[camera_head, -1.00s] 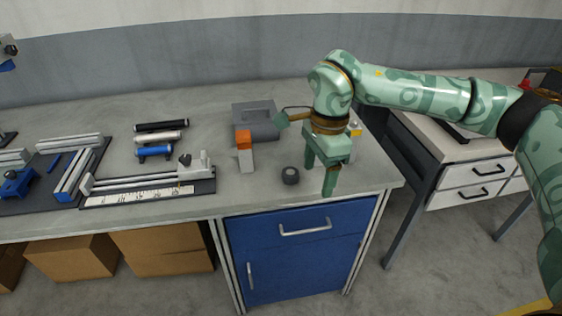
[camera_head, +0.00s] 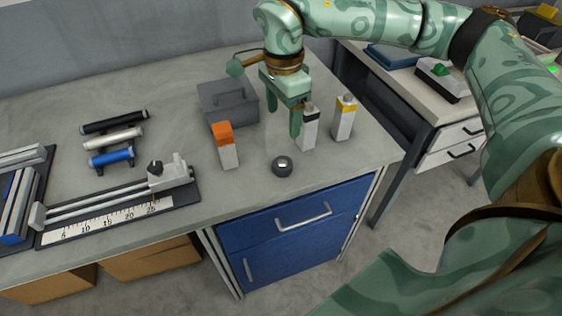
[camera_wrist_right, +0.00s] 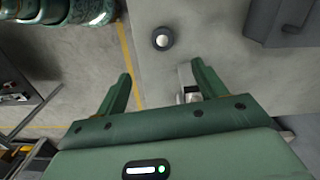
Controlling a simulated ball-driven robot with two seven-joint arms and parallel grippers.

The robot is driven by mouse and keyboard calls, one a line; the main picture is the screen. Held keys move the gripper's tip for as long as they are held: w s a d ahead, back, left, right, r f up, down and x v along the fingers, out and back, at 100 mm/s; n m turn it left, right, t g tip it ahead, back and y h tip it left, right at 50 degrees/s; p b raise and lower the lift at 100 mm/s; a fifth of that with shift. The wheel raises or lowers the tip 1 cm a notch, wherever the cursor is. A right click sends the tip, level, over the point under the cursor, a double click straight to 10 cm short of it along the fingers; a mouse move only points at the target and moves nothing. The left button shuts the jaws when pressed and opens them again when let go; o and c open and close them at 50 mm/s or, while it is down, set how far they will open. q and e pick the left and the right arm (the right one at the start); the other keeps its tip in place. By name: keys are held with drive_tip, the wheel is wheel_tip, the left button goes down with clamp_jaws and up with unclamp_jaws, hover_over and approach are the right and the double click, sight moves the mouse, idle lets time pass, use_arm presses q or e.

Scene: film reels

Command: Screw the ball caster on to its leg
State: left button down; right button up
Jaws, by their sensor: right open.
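A small dark round piece with a pale centre (camera_head: 282,166), which looks like the ball caster, lies on the grey worktop near its front edge. It also shows in the right wrist view (camera_wrist_right: 162,39), beyond the fingertips. My right gripper (camera_head: 284,122) is open and empty, above the worktop and behind the caster, apart from it. Its two spread fingers show in the right wrist view (camera_wrist_right: 162,72). I cannot tell which piece is the caster's leg; black, silver and blue tubes (camera_head: 114,136) lie at the left. My left gripper is out of view.
A white block with an orange top (camera_head: 229,155) stands left of the caster. A black-topped block (camera_head: 310,130) and a yellow-topped block (camera_head: 345,118) stand to its right. A grey case (camera_head: 222,105) is behind. A ruler fixture (camera_head: 110,222) lies front left.

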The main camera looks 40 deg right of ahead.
drive_tip(key=b, duration=0.3)
hover_over(283, 163)
drive_tip(key=f, duration=1)
drive_tip(key=shift+s+a+f, duration=0.15)
drive_tip(key=shift+s+f, duration=0.05)
drive_tip(key=shift+f, duration=0.25)
drive_tip(key=shift+f, duration=0.25)
drive_tip(key=f+b, duration=0.1)
drive_tip(key=f, duration=0.2)
drive_tip(key=f+b, duration=0.1)
drive_tip(key=f, duration=0.1)
drive_tip(key=shift+w+d+b, duration=0.2)
drive_tip(key=shift+w+b, duration=0.05)
drive_tip(key=shift+b, duration=0.1)
drive_tip(key=shift+r, duration=0.15)
drive_tip(key=c, duration=1.1)
